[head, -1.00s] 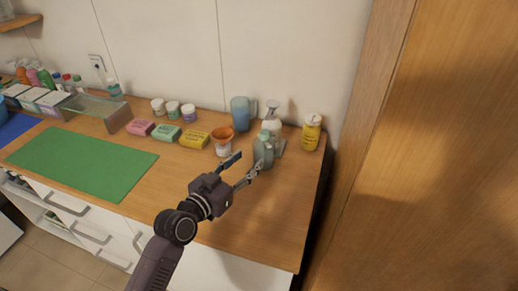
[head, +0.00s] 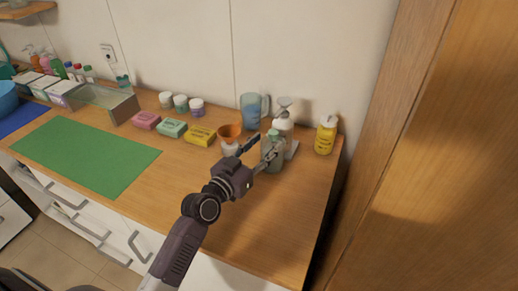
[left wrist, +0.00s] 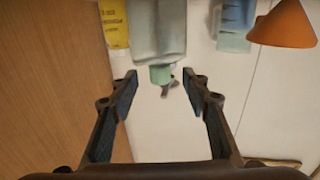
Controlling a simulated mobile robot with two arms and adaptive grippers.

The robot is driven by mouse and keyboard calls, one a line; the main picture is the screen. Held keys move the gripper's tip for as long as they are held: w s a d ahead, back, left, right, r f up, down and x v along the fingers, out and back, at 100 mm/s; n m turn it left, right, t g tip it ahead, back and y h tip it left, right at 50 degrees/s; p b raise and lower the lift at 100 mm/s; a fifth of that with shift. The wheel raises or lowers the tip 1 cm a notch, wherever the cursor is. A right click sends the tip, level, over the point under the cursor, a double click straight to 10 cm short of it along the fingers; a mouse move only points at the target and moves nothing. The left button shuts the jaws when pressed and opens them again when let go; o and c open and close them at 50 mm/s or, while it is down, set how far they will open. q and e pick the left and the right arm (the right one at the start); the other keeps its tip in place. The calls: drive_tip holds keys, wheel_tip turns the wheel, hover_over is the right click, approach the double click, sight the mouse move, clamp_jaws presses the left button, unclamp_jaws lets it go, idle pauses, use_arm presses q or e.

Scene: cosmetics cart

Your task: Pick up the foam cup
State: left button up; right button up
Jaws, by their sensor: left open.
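I cannot tell for sure which thing is the foam cup. My left gripper (head: 269,143) is open, with its fingertips beside a grey-green bottle (head: 272,160) with a green cap. In the left wrist view the bottle (left wrist: 158,35) appears cap down, its cap near the gap between the open fingers (left wrist: 160,80); contact is not clear. A small white container (head: 229,147) holds an orange funnel (head: 230,131) just left of the gripper. A blue jug (head: 250,110) and a white pump bottle (head: 284,125) stand behind. My right gripper is not in view.
A yellow bottle (head: 326,136) stands at the right, near the wooden cabinet side (head: 400,150). Soap boxes (head: 172,128) and small jars (head: 181,103) are to the left, beyond a green mat (head: 85,155). The front right counter (head: 270,215) is clear.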

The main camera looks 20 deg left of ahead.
sight(270, 139)
use_arm(q)
drive_tip(key=shift+p+x, duration=0.3)
drive_tip(key=shift+x, duration=2.2)
clamp_jaws()
